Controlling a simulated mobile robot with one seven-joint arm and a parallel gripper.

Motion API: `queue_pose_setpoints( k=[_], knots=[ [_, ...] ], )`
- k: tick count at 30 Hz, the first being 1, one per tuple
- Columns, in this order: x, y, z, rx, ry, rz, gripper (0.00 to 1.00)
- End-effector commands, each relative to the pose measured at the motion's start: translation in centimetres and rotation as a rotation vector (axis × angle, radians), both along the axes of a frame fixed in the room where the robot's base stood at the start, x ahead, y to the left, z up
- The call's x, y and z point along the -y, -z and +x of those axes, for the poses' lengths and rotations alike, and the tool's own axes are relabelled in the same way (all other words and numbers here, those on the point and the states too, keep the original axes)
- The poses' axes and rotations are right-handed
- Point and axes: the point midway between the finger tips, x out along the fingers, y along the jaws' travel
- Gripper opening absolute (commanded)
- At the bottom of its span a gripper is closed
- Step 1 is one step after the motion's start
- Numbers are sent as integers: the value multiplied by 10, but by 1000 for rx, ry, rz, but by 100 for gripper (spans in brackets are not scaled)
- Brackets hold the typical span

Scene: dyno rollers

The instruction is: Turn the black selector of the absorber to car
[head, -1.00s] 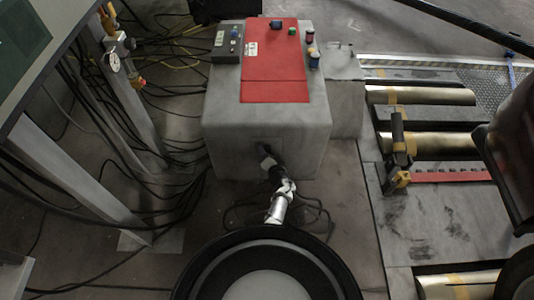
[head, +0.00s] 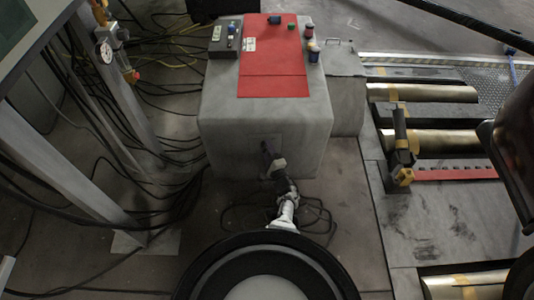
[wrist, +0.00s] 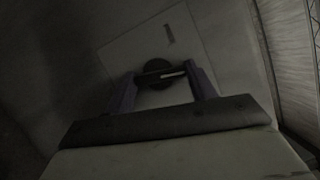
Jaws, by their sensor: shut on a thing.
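The absorber (head: 225,130) is a large grey box in the middle of the head view. Its front face carries a pale square plate (wrist: 120,50), tilted in the wrist view, with a small dark mark near its top. The black selector (wrist: 155,64) is a round knob with a crossbar and a white line pointing right. My gripper (wrist: 162,77) is shut on the selector's bar, one finger at each end. In the head view my gripper (head: 271,160) reaches the box's front; its fingers and the selector are too small and dark there to read.
A red mat (head: 270,70) with small cans lies on the absorber, beside a grey control box (head: 225,40). Cables and a metal post (head: 70,175) stand left. Brass rollers (head: 425,92) lie right. A strip of bare floor lies right of the absorber.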

Motion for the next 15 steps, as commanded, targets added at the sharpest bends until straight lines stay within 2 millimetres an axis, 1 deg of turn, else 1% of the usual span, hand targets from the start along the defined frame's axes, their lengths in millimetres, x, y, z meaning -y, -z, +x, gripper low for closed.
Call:
queue_pose_setpoints(
  k=[1, 9, 15],
  knots=[
    [1, 5, 0, 0, 2, 44, 33],
    [1, 6, 0, -1, 1, 283, 33],
    [0, 6, 0, 0, 1, 420, 33]
  ],
)
